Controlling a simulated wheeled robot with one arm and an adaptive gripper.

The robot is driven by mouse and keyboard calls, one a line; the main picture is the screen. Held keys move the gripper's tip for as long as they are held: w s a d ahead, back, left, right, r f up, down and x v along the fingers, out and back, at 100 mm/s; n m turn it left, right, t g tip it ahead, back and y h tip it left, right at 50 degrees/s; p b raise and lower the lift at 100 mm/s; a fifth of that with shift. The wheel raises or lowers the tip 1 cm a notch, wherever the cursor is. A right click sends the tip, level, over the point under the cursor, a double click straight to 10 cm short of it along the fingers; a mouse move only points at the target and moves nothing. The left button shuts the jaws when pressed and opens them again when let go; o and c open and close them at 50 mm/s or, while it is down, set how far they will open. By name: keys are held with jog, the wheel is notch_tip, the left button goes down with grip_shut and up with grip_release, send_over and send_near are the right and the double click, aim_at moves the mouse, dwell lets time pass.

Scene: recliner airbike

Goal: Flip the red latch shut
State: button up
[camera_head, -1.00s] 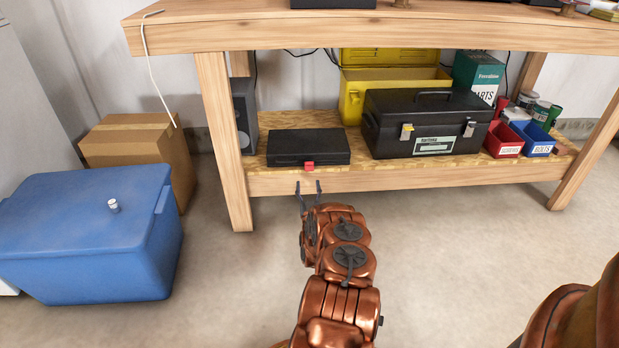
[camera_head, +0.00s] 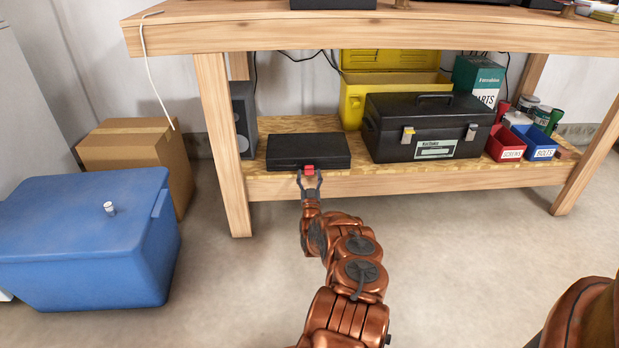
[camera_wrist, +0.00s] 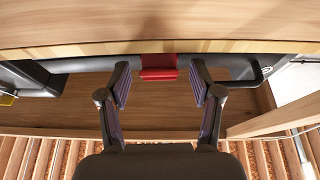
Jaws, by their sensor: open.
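The red latch (camera_head: 309,169) sits on the front face of a flat black case (camera_head: 318,148) on the workbench's lower shelf. In the wrist view the latch (camera_wrist: 159,66) shows as a red tab between my fingertips and a little beyond them. My gripper (camera_head: 310,177) is at the front of the case, with its two fingers spread on either side of the latch. In the wrist view my gripper (camera_wrist: 160,82) is open, with a gap between each finger and the latch. Whether the latch is seated against the case is too small to tell.
The shelf's front edge (camera_head: 400,177) runs just below the case. A black toolbox (camera_head: 425,125) stands right of it, a speaker (camera_head: 244,118) left. The tabletop (camera_head: 350,38) overhangs above. A blue cooler (camera_head: 85,235) and cardboard box (camera_head: 135,155) stand at left.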

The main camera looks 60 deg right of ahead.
aim_at(309, 167)
jog(key=c, duration=1.1)
jog(key=shift+c, duration=0.2)
jog(key=shift+r+p, duration=0.15)
jog(key=shift+p, duration=0.45)
jog(key=shift+w+a+r+y+p, duration=0.15)
jog(key=shift+r+y+p, duration=0.2)
jog(key=shift+y+p, duration=0.45)
jog(key=r+g+y+p, duration=0.1)
jog(key=g+p, duration=0.1)
jog(key=p, duration=0.2)
jog(key=shift+p, duration=0.3)
jog(key=g+y+p, duration=0.1)
jog(key=r+g+y+p, duration=0.1)
jog(key=p, duration=0.1)
jog(key=shift+y, duration=0.3)
jog(key=shift+d+r+g+y+p, duration=0.1)
jog(key=shift+d+g+y+p, duration=0.05)
jog(key=shift+g+y+p, duration=0.4)
jog(key=shift+d+r+g+y+p, duration=0.15)
jog(key=shift+g+y+p, duration=0.2)
jog(key=shift+y, duration=0.4)
